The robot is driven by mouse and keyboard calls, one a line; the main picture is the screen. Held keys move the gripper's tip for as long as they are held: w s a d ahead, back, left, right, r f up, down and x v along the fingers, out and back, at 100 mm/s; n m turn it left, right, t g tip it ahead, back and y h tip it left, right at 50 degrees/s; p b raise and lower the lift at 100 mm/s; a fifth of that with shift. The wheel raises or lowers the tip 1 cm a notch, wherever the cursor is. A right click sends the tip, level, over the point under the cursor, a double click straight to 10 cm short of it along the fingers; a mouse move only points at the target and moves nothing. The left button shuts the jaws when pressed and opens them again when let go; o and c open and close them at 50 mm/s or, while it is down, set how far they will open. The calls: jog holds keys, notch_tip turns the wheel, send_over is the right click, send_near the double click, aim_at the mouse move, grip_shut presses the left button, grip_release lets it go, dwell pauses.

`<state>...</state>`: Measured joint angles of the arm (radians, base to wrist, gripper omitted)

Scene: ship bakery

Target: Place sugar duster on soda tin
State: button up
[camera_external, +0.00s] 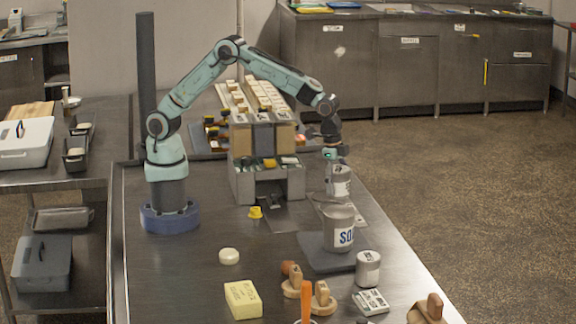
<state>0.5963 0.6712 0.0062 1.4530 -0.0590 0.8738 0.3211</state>
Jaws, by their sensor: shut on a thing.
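My gripper (335,160) points down and is shut on a small grey can with a white label, which I take to be the sugar duster (342,182). Its label is too small to read. The duster is upright, directly above the soda tin (340,226) in this view. The soda tin is a wider grey can with a white label showing "SO", standing on a dark flat mat (316,256). I cannot tell whether the duster's base touches the tin's lid. The fingers are small and partly hidden.
A smaller grey can (368,268) stands in front of the tin, beside a white printed block (371,301). A yellow block (242,299), a white round item (229,256) and wooden pieces (322,299) lie nearby. A metal rack (242,186) stands behind left.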

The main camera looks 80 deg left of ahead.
aim_at(340, 198)
jog(key=shift+w+d+f, duration=0.1)
jog(key=shift+w+f, duration=0.1)
jog(key=shift+f, duration=1.65)
jog(key=o, duration=1.3)
jog(key=shift+f, duration=0.1)
jog(key=shift+c, duration=0.2)
